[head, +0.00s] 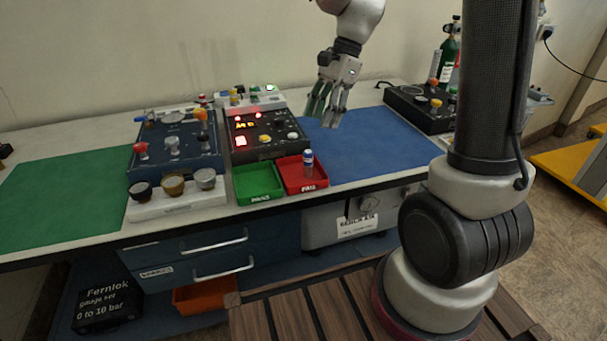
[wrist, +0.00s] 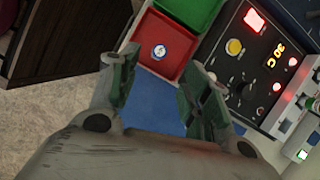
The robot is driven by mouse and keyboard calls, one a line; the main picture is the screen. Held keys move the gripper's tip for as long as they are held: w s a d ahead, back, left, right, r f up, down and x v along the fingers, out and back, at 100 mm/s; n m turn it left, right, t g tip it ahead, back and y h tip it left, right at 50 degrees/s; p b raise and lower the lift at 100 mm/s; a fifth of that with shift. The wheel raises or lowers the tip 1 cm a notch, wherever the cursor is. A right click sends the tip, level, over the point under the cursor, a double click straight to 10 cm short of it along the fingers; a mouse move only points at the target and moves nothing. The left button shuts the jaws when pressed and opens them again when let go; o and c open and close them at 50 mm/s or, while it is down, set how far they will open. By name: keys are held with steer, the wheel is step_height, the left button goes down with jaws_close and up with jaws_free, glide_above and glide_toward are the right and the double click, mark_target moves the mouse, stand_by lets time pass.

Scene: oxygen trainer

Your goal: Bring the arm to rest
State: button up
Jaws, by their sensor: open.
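My gripper (head: 328,113) hangs over the left part of the blue mat (head: 375,145), to the right of the black control panel. It is open, with nothing between its fingers. In the wrist view my gripper (wrist: 160,88) shows its two green-grey fingers spread apart over the red tray and the blue mat (wrist: 155,105). A small vial (head: 308,163) stands upright in the red tray (head: 295,188). In the wrist view the vial (wrist: 158,51) is seen from above, apart from the fingers.
A green tray (head: 258,198) sits left of the red one. The lit control panel (head: 265,133) and a blue valve panel (head: 174,145) stand behind. Three gauges (head: 172,184) are on a white stand. A black box (head: 420,106) and green cylinder (head: 448,55) are at right. The green mat (head: 60,195) is bare.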

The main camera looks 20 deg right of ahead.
steer(key=shift+d+r, duration=0.25)
steer(key=shift+r, duration=0.3)
steer(key=s+d+r+n+t+h, duration=0.2)
steer(key=s+d+n, duration=0.3)
steer(key=s, duration=0.5)
steer(key=s+d+r+n+t+h, duration=0.2)
steer(key=s+d+r+n, duration=0.3)
steer(key=s+n, duration=0.5)
steer(key=shift+d+r+t, duration=0.2)
steer(key=shift+t, duration=0.6)
